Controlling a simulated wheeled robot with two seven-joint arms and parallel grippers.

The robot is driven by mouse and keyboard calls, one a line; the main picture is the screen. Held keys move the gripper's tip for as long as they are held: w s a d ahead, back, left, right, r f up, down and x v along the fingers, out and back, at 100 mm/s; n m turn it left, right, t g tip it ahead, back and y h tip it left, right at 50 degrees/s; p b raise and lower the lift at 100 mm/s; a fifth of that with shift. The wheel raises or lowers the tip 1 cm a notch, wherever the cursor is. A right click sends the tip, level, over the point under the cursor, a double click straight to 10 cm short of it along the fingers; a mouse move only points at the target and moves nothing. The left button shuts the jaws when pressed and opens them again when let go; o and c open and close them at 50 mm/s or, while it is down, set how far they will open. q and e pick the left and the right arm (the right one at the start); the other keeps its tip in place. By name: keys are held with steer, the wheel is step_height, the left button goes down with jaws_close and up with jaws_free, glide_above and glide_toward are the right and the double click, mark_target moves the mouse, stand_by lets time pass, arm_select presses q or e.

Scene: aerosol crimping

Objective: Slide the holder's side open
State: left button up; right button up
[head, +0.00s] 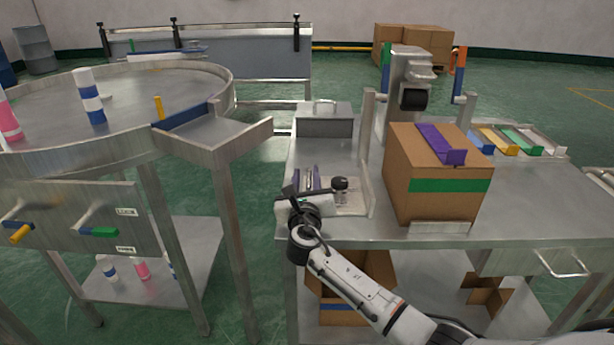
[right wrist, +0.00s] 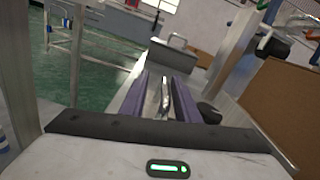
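The holder (head: 350,209) is a small metal fixture at the left end of the right-hand steel table, partly hidden by my right gripper. A black round knob (head: 340,183) stands on it, and the knob also shows in the right wrist view (right wrist: 209,112). My right gripper (head: 312,178) is over the holder's left part, with two purple-lined fingers apart. In the right wrist view, a thin upright metal piece (right wrist: 165,95) stands between the fingers (right wrist: 162,85), with a gap visible beside it. Whether either finger touches it is unclear. My left gripper is not in view.
A grey lidded metal box (head: 324,121) stands behind the holder. A round steel table (head: 215,85) stands to the left.

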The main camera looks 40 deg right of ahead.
steer(key=shift+d, duration=0.1)
steer(key=shift+s, duration=0.2)
steer(key=p+v, duration=0.1)
steer(key=v, duration=0.8)
steer(key=shift+s+a, duration=0.1)
steer(key=shift+a, duration=0.1)
steer(key=shift+s+a, duration=0.2)
steer(key=shift+s, duration=0.1)
